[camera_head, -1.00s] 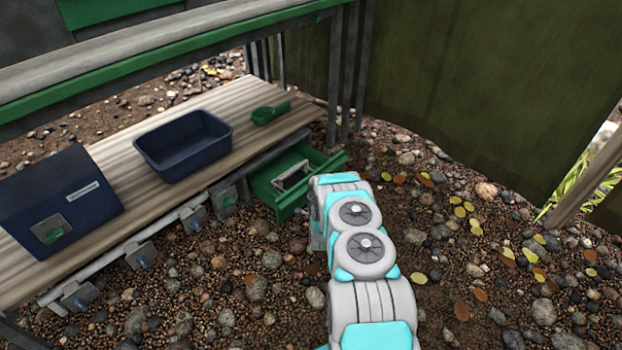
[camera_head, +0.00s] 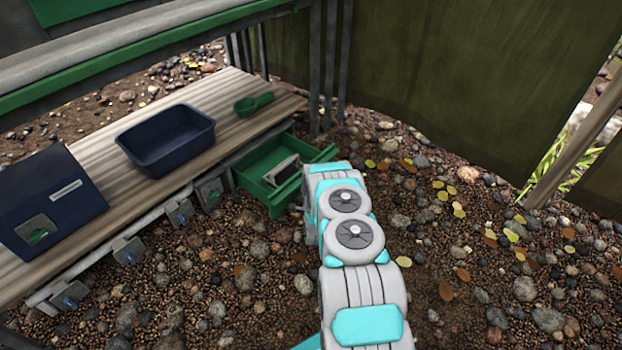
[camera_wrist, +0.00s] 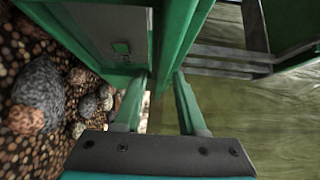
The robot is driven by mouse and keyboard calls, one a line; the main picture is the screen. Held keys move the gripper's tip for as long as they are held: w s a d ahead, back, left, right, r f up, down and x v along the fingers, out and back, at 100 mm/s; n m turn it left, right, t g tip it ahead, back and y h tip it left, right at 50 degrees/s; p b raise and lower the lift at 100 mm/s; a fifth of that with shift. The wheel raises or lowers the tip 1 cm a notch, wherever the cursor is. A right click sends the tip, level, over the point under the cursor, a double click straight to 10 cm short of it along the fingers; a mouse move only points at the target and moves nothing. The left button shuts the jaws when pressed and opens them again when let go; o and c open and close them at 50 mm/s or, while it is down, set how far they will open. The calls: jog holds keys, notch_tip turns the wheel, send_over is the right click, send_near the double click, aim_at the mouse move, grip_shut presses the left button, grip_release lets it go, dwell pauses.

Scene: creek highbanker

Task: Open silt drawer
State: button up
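The green silt drawer (camera_head: 262,158) stands partly pulled out from under the right end of the wooden bench in the head view. A grey bracket-like piece (camera_head: 283,168) shows inside it. My arm reaches to the drawer's front, and the arm hides my gripper there. In the wrist view, the two fingers of my gripper (camera_wrist: 160,85) lie on either side of a green edge (camera_wrist: 182,40), which looks like the drawer's front. The fingers appear closed on it, though the exact contact is hard to see.
On the bench (camera_head: 100,155) sit a dark blue tub (camera_head: 165,145), a green scoop (camera_head: 252,104) and a dark blue box (camera_head: 50,195). Several small grey latches line the bench's front edge. Metal posts (camera_head: 330,70) and a dark green wall (camera_head: 450,80) stand behind. Pebbly ground is open to the right.

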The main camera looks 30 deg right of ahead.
jog(key=shift+o, duration=0.4)
jog(key=shift+s, duration=0.1)
jog(key=v, duration=0.7)
jog(key=shift+s, duration=0.2)
jog(key=shift+s+a, duration=0.1)
jog(key=shift+a, duration=0.1)
